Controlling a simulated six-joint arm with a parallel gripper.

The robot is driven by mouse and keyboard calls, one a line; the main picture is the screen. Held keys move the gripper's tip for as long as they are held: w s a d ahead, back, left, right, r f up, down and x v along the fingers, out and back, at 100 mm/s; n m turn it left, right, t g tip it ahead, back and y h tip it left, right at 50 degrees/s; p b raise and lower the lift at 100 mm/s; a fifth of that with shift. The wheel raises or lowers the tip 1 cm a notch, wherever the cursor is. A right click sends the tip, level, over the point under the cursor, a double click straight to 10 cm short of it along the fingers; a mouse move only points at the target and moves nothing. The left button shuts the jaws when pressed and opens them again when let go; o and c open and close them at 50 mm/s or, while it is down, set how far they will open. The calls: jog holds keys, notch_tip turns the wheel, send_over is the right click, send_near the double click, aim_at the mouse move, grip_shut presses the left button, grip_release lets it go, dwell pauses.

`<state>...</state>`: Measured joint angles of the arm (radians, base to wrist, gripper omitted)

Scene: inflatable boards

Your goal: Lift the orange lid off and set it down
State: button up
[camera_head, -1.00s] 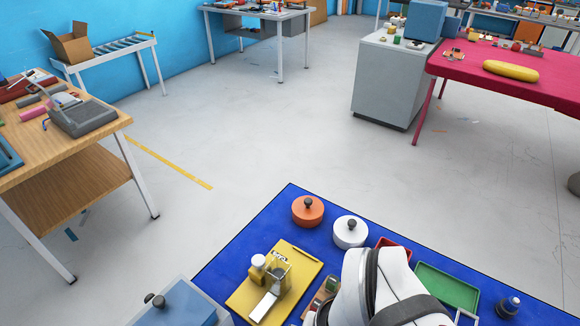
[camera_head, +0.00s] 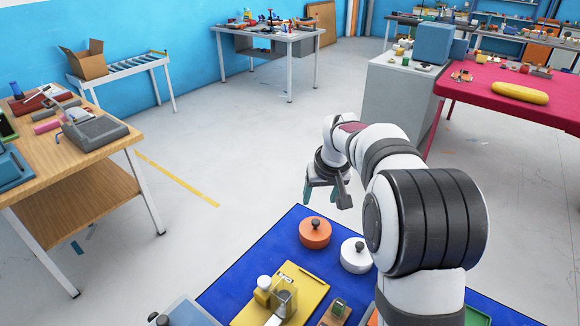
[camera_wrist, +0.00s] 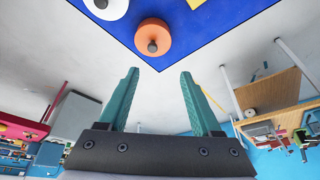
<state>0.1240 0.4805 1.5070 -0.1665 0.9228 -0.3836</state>
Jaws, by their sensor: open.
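The orange lid (camera_head: 315,232) is round with a dark knob and lies at the far corner of the blue mat (camera_head: 262,262). Whether a container is under it I cannot tell. In the wrist view the orange lid (camera_wrist: 153,38) is at the top middle, ahead of the fingertips. My gripper (camera_head: 320,196) is open and empty, above and just beyond the lid in the head view. Its two teal fingers (camera_wrist: 160,72) stand well apart in the wrist view and do not touch the lid.
A white lid with a dark knob (camera_head: 356,256) sits close to the right of the orange one. A yellow board (camera_head: 306,284) with small containers lies nearer on the mat. Grey floor (camera_head: 240,170) surrounds the mat's far corner. Tables stand farther off.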

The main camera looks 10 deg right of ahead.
aim_at(316, 221)
jog(key=x, duration=0.5)
jog(key=d+x, duration=0.1)
jog(key=x, duration=0.5)
jog(key=w+d+x, duration=0.1)
jog(key=x, duration=0.5)
jog(key=shift+w, duration=0.1)
grip_shut()
